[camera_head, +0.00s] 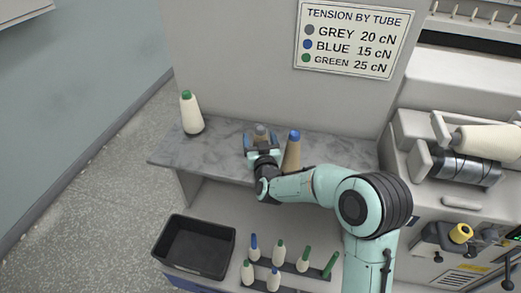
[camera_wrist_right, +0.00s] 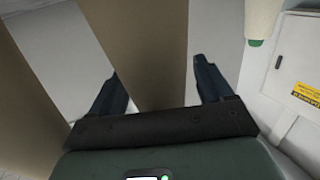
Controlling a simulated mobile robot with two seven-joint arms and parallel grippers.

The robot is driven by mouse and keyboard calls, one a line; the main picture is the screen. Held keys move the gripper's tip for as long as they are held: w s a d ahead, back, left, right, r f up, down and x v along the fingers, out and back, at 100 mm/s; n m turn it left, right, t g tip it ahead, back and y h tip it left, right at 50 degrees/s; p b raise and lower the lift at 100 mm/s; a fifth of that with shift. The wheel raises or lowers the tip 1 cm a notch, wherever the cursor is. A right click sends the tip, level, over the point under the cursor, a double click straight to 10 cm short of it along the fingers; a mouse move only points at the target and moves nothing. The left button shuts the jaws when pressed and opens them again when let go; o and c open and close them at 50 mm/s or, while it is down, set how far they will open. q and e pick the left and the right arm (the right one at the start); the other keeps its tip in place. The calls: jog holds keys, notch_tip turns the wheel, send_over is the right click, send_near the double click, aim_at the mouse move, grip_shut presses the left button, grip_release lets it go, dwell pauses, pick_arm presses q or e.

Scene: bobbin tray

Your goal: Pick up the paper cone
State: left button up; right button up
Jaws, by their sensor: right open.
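A brown paper cone (camera_wrist_right: 145,45) stands between the fingers of my right gripper (camera_wrist_right: 160,88) in the wrist view. In the head view its grey top (camera_head: 261,130) shows above the right gripper (camera_head: 261,143), which hides most of it. The fingers are apart, with a gap on the right side in the wrist view; I cannot tell whether the left finger touches. A second brown cone with a blue tip (camera_head: 292,150) stands just right of the gripper in the head view. Its brown side (camera_wrist_right: 30,100) fills the wrist view's left. My left gripper is not in view.
A white cone with a green tip (camera_head: 191,113) stands at the left of the marbled shelf (camera_head: 215,148). Below are a black bin (camera_head: 172,262) and several small bobbins. A tension sign (camera_head: 351,37) is on the back panel. Machinery (camera_head: 455,100) stands at the right.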

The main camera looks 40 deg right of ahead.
jog(key=c, duration=1.1)
jog(key=shift+c, duration=0.2)
